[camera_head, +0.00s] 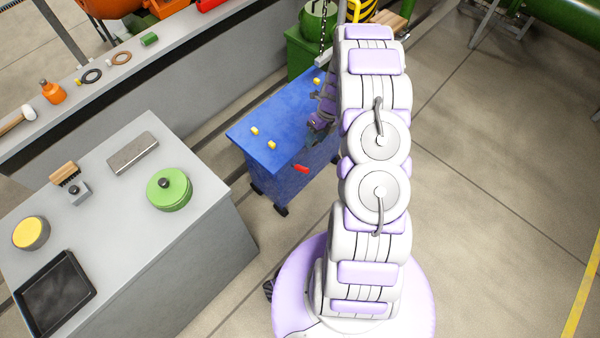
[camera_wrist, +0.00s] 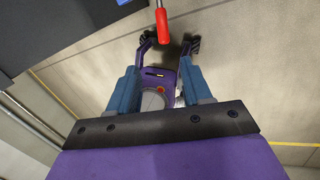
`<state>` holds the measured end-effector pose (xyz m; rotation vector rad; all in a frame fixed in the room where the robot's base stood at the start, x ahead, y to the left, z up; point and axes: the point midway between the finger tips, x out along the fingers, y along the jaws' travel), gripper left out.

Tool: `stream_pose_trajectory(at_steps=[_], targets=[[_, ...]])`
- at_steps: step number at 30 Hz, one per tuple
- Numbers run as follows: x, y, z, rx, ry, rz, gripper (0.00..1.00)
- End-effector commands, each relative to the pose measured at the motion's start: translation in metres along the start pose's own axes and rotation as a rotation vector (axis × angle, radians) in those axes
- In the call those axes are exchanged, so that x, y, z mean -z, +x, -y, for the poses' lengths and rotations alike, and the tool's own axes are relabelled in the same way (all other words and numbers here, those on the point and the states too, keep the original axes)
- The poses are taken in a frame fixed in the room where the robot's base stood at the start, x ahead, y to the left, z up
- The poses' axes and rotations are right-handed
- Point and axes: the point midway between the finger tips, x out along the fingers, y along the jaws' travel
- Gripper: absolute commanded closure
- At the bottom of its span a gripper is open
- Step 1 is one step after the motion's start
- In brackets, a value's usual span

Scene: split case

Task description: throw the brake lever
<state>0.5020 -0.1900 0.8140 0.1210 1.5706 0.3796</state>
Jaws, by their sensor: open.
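The brake lever's red handle (camera_head: 301,168) sticks out from the near side of the blue wheeled cart (camera_head: 285,125). In the wrist view the red grip (camera_wrist: 162,26) hangs on a thin metal rod at the top centre. My gripper (camera_head: 318,128) is by the cart's right part, above and to the right of the red handle, partly hidden by my arm. In the wrist view my gripper (camera_wrist: 167,44) is open and empty. The red grip shows just past the fingertips, roughly between them; I cannot tell the exact gap in depth.
Yellow pieces (camera_head: 254,131) sit on the cart's top. A grey workbench (camera_head: 110,225) at the left holds a green round tin (camera_head: 169,189), a black tray (camera_head: 55,290) and a brush (camera_head: 66,173). A long grey counter (camera_head: 180,75) runs behind. The floor (camera_head: 480,200) at the right is clear.

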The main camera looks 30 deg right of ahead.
Motion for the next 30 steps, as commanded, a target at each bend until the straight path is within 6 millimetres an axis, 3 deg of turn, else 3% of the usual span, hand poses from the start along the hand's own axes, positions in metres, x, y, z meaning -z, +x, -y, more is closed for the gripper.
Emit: stream_pose_trajectory(at_steps=[8,30], targets=[[0.001,0.022,0.005,-0.004,0.044,0.001,0.51],[0.000,0.159,0.005,-0.004,0.039,0.002,0.51]])
